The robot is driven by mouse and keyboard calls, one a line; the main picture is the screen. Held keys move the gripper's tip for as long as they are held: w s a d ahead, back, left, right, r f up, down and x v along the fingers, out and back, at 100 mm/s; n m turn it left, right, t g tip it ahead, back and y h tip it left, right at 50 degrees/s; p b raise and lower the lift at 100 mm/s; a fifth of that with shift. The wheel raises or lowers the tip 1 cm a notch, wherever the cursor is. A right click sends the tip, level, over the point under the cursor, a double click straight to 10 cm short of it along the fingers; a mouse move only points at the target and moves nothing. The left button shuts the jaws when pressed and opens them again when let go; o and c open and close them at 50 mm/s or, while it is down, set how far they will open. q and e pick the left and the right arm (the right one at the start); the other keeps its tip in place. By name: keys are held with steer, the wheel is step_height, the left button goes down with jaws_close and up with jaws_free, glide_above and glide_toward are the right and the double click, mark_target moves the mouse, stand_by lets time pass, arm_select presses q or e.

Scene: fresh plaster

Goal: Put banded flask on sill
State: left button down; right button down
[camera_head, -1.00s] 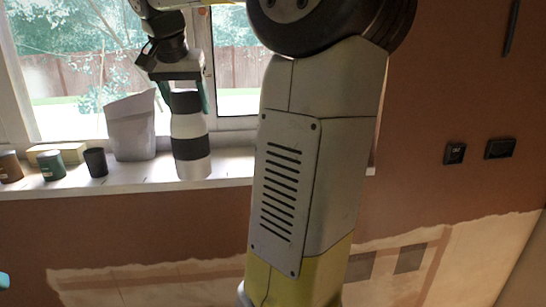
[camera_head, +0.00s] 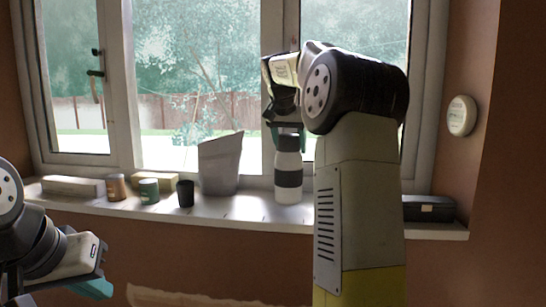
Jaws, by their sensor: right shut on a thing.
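The banded flask (camera_head: 288,178) is white with a broad black band and a dark top. It is upright, and its base appears to rest on the white window sill (camera_head: 250,210), right of the grey bag-like container. My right gripper (camera_head: 288,136) is above it, shut on the flask's top with teal fingers pointing down; my own arm hides part of this grip. My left gripper (camera_head: 95,287) is low at the left edge, away from the sill. One teal finger shows, so its opening is unclear.
On the sill stand a pale block (camera_head: 73,187), a brown jar (camera_head: 115,187), a green jar (camera_head: 149,191), a yellowish box (camera_head: 153,178), a black cup (camera_head: 185,194) and the grey container (camera_head: 220,165). A black case (camera_head: 428,208) lies at the right end. Windows rise behind.

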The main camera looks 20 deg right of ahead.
mark_target(287, 135)
steer(key=shift+w+f, duration=0.1)
steer(key=shift+f, duration=1.65)
steer(key=shift+c, duration=1.8)
jaws_free()
steer(key=shift+f, duration=0.1)
steer(key=v, duration=1.2)
steer(key=shift+s+a, duration=0.1)
steer(key=shift+s, duration=0.25)
steer(key=s+a+f+n+y, duration=0.3)
steer(key=s+a+f, duration=0.3)
steer(key=s+f, duration=0.4)
steer(key=s+a+f+n+t+y, duration=0.1)
steer(key=s+a+f+n, duration=0.4)
steer(key=s+f, duration=0.6)
steer(key=s+a+y, duration=0.1)
steer(key=s+a, duration=0.1)
steer(key=s, duration=0.4)
steer(key=shift+s+f+y, duration=0.25)
steer(key=shift+f+y, duration=0.1)
steer(key=shift+y, duration=0.05)
